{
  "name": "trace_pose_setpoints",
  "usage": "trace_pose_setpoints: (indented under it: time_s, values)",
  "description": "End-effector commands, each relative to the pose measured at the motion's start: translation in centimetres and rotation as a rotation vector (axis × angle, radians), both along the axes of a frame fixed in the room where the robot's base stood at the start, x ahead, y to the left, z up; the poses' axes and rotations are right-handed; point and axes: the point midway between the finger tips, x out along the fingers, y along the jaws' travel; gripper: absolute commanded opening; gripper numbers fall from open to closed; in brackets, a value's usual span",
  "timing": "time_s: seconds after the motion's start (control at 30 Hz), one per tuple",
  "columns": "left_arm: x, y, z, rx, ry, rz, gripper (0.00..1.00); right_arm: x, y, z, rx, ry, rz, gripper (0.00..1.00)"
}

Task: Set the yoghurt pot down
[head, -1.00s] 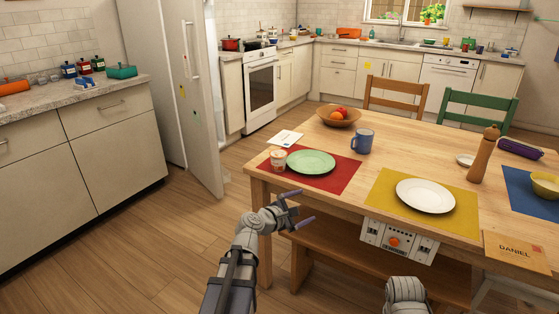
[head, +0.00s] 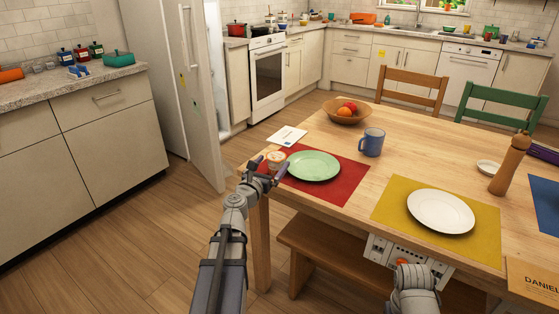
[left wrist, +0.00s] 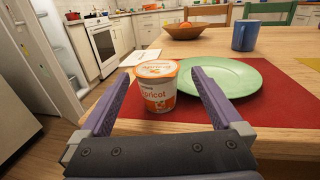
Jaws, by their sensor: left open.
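The yoghurt pot (head: 277,156), white with an orange apricot label, stands upright at the table's left end, by the left edge of the red mat (head: 340,183) and beside the green plate (head: 313,166). In the left wrist view the pot (left wrist: 157,90) is between the two fingers of my left gripper (left wrist: 161,84). The fingers are open, with a visible gap on the right side of the pot. In the head view my left gripper (head: 265,167) is at the table edge and hides part of the pot. My right gripper's fingers are not visible.
A white card (head: 287,136), a blue mug (head: 371,142) and a fruit bowl (head: 346,113) stand behind the plate. A yellow mat (head: 388,205) with a white plate (head: 440,211) lies to the right. A bench (head: 340,262) is under the table. The fridge door (head: 204,110) hangs open at left.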

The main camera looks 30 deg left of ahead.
Motion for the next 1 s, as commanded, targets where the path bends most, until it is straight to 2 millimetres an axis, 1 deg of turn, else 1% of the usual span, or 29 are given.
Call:
trace_pose_setpoints:
  time_s: [0.23,0.47,0.67,0.77,1.0]
  values:
    - [0.2,0.2,0.0,-0.007,-0.002,0.003,1.0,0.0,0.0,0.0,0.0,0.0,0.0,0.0]
    - [2.5,0.5,0.0,-0.006,-0.002,0.003,1.0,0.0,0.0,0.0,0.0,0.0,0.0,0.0]
    - [2.8,0.5,0.0,-0.006,-0.002,0.003,1.0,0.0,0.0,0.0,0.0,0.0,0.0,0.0]
    - [3.7,0.7,0.0,-0.005,-0.002,0.003,1.0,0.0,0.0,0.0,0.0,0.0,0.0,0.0]
    - [7.1,1.4,0.0,-0.005,-0.002,0.001,1.0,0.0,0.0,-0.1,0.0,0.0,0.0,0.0]
